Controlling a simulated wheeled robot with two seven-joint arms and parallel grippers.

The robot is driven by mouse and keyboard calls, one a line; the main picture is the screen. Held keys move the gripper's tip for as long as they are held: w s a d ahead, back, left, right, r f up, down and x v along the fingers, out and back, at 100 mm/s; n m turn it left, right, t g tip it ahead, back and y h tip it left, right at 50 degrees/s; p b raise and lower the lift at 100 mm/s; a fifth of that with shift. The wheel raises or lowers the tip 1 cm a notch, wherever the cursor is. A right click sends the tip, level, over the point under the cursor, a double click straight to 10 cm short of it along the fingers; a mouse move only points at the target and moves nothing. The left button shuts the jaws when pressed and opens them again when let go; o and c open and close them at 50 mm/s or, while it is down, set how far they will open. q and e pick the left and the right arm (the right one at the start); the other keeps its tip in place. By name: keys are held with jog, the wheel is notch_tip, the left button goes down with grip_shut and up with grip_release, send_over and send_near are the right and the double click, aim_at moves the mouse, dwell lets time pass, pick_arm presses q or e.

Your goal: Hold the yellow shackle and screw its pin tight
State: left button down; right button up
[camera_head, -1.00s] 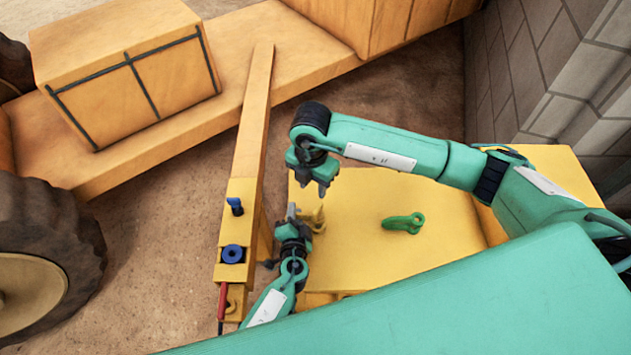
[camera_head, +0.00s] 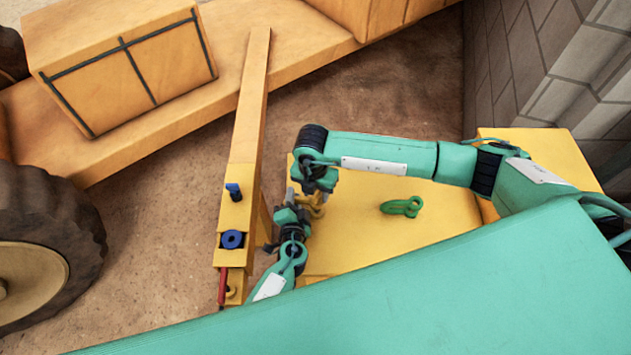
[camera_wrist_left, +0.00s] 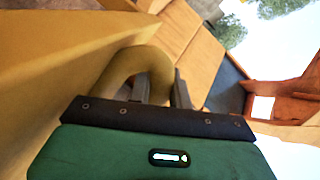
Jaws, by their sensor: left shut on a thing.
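The yellow shackle (camera_head: 315,210) is at the left end of the yellow table top, partly hidden by my grippers. My left gripper (camera_head: 293,203) is shut on it from the left. In the left wrist view its curved bow (camera_wrist_left: 138,62) shows between the gripper's fingers (camera_wrist_left: 162,92). My right gripper (camera_head: 321,192) points down directly over the shackle, its fingertips at or very close to it. Whether it is open or shut is not clear. The pin cannot be made out apart from the shackle and grippers.
A green shackle (camera_head: 402,207) lies on the yellow table top (camera_head: 400,250) to the right. A yellow-orange beam (camera_head: 248,130) with a blue knob (camera_head: 234,191), a blue ring (camera_head: 232,239) and a red handle (camera_head: 222,286) stands left of the table. A block wall (camera_head: 545,65) rises at the right.

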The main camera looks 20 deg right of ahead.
pick_arm(q)
jog(key=shift+s+a+f, duration=0.1)
jog(key=shift+a+f, duration=0.1)
jog(key=shift+f, duration=0.15)
pick_arm(e)
jog(key=shift+f, duration=0.5)
grip_shut()
jog(key=m, duration=0.4)
jog(key=shift+s+d+f+m, duration=0.1)
jog(key=shift+s+d+m, duration=0.1)
jog(key=shift+m, duration=0.2)
